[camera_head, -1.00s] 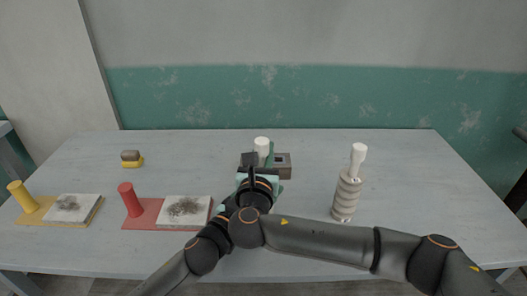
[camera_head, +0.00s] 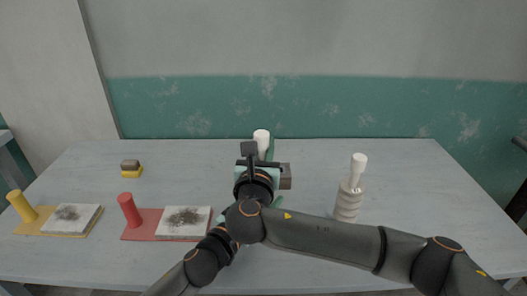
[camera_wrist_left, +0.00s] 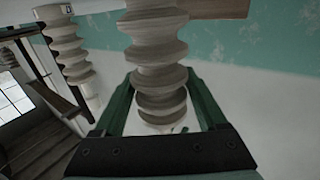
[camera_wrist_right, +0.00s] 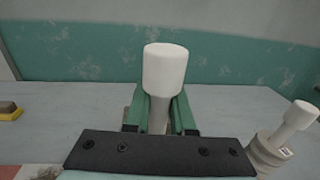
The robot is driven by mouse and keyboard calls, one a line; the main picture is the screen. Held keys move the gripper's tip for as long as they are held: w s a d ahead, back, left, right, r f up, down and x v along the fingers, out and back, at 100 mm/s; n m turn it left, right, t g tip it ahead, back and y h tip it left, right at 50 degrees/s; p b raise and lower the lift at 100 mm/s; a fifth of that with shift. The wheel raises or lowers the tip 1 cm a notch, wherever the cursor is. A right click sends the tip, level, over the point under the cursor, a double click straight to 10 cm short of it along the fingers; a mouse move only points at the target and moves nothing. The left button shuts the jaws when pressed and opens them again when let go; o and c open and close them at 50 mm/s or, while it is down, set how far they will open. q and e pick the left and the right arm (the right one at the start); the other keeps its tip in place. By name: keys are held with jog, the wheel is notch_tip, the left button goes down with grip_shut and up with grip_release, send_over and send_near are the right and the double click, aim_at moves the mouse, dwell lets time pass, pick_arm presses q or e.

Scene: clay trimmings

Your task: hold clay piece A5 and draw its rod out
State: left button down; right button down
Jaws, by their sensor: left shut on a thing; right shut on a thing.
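A ridged grey clay piece (camera_wrist_left: 157,52) is between the fingers of my left gripper (camera_wrist_left: 160,84), which is shut on it. No label is readable; I take this to be A5. My right gripper (camera_wrist_right: 162,100) is shut on a thick-headed white rod (camera_wrist_right: 165,72), whose head stands above the fingers. In the head view the white rod (camera_head: 261,137) shows behind my crossed arms. The held clay piece is hidden there, so I cannot tell how much of the rod is inside it.
Another clay piece (camera_head: 347,201) with a white rod (camera_head: 358,168) stands at the right. A brown block (camera_head: 285,178) is behind my arms. A yellow board (camera_head: 33,227), a red board (camera_head: 140,231) and a yellow-brown brush (camera_head: 131,170) are at left. The far right table is clear.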

pick_arm(q)
jog(key=shift+f, duration=0.1)
pick_arm(e)
jog(key=shift+r, duration=0.4)
pick_arm(q)
grip_release()
